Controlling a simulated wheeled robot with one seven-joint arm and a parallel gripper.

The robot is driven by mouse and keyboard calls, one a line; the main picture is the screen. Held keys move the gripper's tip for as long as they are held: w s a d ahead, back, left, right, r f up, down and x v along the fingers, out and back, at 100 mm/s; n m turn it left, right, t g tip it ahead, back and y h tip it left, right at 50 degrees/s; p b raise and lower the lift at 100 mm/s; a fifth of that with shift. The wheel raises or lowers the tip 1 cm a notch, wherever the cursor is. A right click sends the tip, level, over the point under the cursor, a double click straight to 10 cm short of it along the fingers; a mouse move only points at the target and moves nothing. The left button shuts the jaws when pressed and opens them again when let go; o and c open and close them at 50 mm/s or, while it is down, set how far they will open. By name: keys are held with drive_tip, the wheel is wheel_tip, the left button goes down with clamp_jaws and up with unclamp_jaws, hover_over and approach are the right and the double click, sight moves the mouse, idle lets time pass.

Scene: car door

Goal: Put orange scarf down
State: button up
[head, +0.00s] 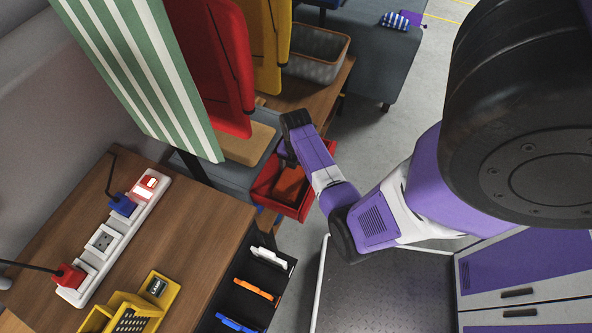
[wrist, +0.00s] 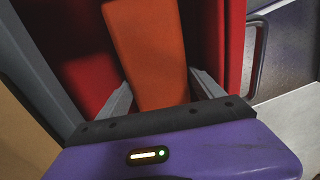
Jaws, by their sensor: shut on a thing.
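The orange scarf (wrist: 148,50) is a folded orange strip between the two grey fingers of my gripper (wrist: 160,92) in the wrist view. My gripper is shut on its near end. In the head view the scarf (head: 290,184) shows as a dark orange patch inside an open red container (head: 306,211), below my gripper (head: 284,160). The container's red walls (wrist: 232,50) rise around the scarf in the wrist view. The fingertips are hard to make out in the head view. I cannot tell whether the scarf touches the container's floor.
A wooden table (head: 190,230) with a white power strip (head: 118,235) and a yellow holder (head: 130,312) stands at left. Green striped (head: 140,70), red (head: 213,60) and yellow (head: 268,45) panels hang above. A basket (head: 317,55) stands behind. Grey floor (head: 400,120) is clear on the right.

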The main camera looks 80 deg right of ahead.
drive_tip(key=shift+f, duration=0.15)
drive_tip(key=o, duration=1.2)
drive_tip(key=shift+o, duration=0.2)
